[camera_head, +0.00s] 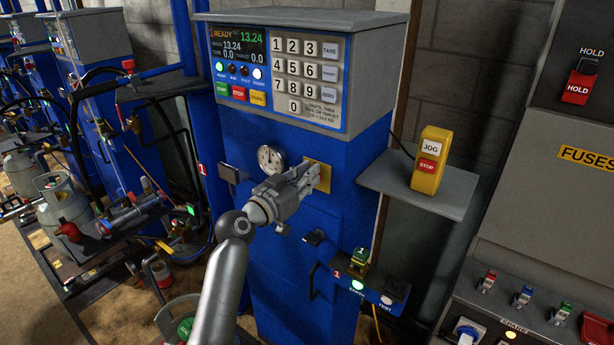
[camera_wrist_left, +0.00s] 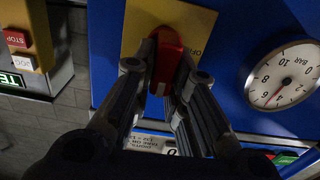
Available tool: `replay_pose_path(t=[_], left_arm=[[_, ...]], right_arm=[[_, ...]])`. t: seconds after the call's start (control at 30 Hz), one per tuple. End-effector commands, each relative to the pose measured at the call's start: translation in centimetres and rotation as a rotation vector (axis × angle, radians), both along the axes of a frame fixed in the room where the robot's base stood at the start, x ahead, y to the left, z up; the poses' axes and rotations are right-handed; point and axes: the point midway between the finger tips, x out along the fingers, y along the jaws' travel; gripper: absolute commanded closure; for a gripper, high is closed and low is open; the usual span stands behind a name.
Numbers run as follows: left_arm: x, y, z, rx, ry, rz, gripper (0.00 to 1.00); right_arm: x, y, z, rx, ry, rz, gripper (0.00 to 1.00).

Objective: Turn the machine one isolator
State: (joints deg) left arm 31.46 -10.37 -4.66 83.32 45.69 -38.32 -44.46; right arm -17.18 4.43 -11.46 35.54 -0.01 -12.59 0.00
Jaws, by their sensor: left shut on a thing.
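The machine one isolator is a red handle (camera_wrist_left: 169,62) on a yellow plate (camera_wrist_left: 200,28), on the front of the blue machine. In the head view the yellow plate (camera_head: 323,174) shows beside my fingers, and the red handle is hidden. My left gripper (camera_head: 308,178) reaches in from below, with its fingers at the plate. In the left wrist view the fingers of my left gripper (camera_wrist_left: 163,75) are on both sides of the red handle, shut on it. My right gripper is not in view.
A round pressure gauge (camera_head: 271,159) sits just left of the gripper. Above is a grey keypad panel (camera_head: 290,75). At the right a grey shelf (camera_head: 400,186) carries a yellow jog/stop box (camera_head: 431,160). A small blue button ledge (camera_head: 370,288) sticks out below.

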Motion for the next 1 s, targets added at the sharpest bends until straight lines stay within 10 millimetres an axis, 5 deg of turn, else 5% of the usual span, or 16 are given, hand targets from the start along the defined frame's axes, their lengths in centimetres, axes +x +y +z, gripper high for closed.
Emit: replay_pose_path(t=[1.0], left_arm=[[0.8, 1.1, -0.6, -0.676, 0.492, 0.0, 1.0]], right_arm=[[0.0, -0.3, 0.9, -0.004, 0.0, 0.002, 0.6]])
